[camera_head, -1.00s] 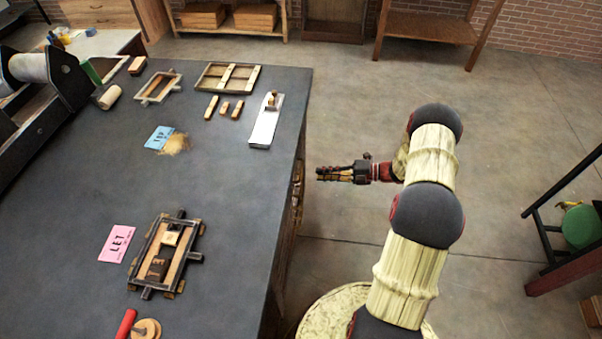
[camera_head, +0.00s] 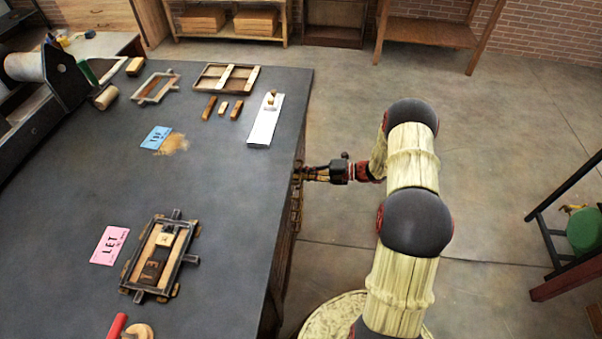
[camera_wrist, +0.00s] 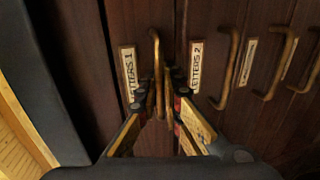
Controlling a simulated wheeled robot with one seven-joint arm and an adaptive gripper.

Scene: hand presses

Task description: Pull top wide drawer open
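The top wide drawer (camera_wrist: 90,60) is the dark wood front nearest the black tabletop edge in the wrist view, which shows the drawers turned sideways. Its label (camera_wrist: 128,72) reads LETTERS 1. Its brass bar handle (camera_wrist: 154,48) stands beside the label. The drawer looks shut. My gripper (camera_wrist: 161,90) is at this handle, with one finger on each side of it. A gap seems to show between fingers and bar; firm contact cannot be made out. In the head view my gripper (camera_head: 306,173) is at the table's right side, and the drawer fronts are mostly hidden below the edge.
The LETTERS 2 drawer (camera_wrist: 208,45) and its handle (camera_wrist: 229,70) lie close beside my gripper, with more handles beyond. The black tabletop (camera_head: 215,180) holds type frames, blocks and cards.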

